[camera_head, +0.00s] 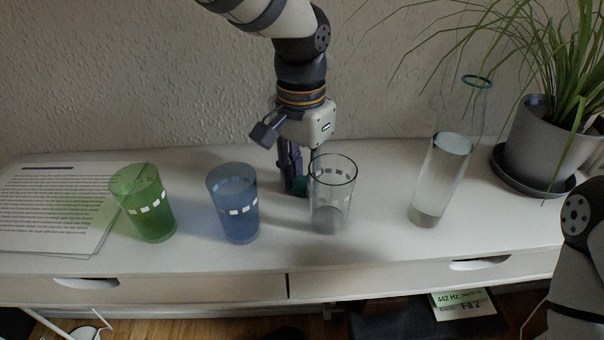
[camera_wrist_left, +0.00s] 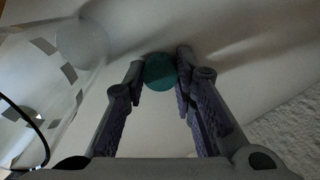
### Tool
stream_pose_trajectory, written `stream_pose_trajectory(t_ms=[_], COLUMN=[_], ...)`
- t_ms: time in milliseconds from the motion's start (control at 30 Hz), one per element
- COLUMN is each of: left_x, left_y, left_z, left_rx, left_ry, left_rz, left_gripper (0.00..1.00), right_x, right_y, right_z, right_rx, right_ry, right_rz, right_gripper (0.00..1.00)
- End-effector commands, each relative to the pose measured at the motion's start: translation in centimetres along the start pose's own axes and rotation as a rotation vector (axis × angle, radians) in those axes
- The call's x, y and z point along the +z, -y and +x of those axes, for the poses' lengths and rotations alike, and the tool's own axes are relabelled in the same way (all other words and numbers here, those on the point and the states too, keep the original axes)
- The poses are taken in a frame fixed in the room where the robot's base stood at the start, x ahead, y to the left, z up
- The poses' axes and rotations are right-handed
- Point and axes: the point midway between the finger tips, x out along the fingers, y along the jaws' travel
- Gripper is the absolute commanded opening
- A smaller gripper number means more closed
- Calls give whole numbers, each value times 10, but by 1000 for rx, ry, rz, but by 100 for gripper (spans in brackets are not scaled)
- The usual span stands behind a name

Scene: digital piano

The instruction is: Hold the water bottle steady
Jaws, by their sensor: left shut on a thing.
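The water bottle (camera_head: 432,180) is clear glass with a teal ring round its open mouth. It stands on the white desk at the right in the head view, partly filled, and nothing is gripping it. My left gripper (camera_head: 294,184) is low at the desk behind the clear glass, well left of the bottle. It is shut on a small round teal stopper (camera_wrist_left: 160,72), which shows between the fingertips in the left wrist view. In the head view the stopper is mostly hidden by fingers and glass. My right arm shows at the right edge, but its gripper is out of view.
A green glass (camera_head: 145,205), a blue glass (camera_head: 232,200) and a clear glass (camera_head: 331,195) stand in a row left of the bottle. Printed sheets (camera_head: 50,205) lie at the far left. A potted plant (camera_head: 540,145) stands close at the bottle's right.

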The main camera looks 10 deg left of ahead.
Motion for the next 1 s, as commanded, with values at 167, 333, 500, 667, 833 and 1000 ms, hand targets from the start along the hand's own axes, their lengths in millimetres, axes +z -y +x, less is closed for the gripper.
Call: stream_pose_trajectory(t_ms=[167,333,500,667,833,1000], left_x=[0,0,0,-1,-1,-1], left_y=[0,0,0,0,1,0], left_z=[2,3,3,-8,-53,-96], left_rx=[-1,0,0,-2,-4,-2], left_ry=[0,0,0,-4,-7,-4], left_rz=[0,0,0,0,-1,-1], left_gripper=[0,45,45,45,45,45], right_x=[0,0,0,0,-2,-3], right_y=[0,0,0,0,0,0], right_z=[-1,0,0,-1,-4,-5], right_rx=[0,0,0,0,0,-1], right_ry=[-2,-2,-2,-2,-11,-14], right_rz=[0,0,0,0,0,0], right_gripper=[62,62,62,62,62,62])
